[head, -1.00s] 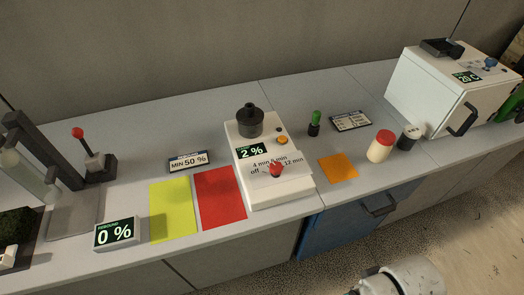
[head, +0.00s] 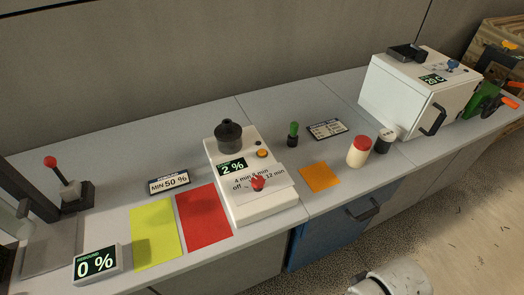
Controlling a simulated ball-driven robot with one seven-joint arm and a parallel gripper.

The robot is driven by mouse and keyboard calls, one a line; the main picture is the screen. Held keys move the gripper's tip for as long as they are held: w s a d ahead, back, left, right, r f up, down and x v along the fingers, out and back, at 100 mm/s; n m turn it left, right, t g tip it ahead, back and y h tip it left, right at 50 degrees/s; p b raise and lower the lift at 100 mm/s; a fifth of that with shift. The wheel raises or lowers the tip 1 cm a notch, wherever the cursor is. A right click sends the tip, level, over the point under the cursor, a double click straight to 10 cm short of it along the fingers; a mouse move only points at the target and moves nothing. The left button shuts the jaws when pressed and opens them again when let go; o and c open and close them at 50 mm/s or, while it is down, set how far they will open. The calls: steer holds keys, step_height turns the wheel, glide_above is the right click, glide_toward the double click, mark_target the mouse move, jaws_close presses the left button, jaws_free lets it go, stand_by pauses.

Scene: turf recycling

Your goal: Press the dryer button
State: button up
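A white machine (head: 250,205) stands on the counter near the middle, with a dark round cap on top and a green display reading 2 %. It has an orange button (head: 262,153), a smaller dark button, and a red knob (head: 258,183) beside marks reading off and several minute settings. A white box with a door (head: 400,95) stands at the back right, with a green temperature display and a blue knob (head: 453,66) on top. No label naming a dryer is legible. My gripper is not in view; only a white rounded part of my arm shows at the bottom.
A yellow sheet (head: 155,233), a red sheet (head: 205,218) and a 0 % display (head: 97,264) lie left of the machine. An orange square (head: 321,177), a red-lidded jar (head: 361,152) and a green-topped item (head: 293,134) lie right. A blue drawer (head: 325,238) is below.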

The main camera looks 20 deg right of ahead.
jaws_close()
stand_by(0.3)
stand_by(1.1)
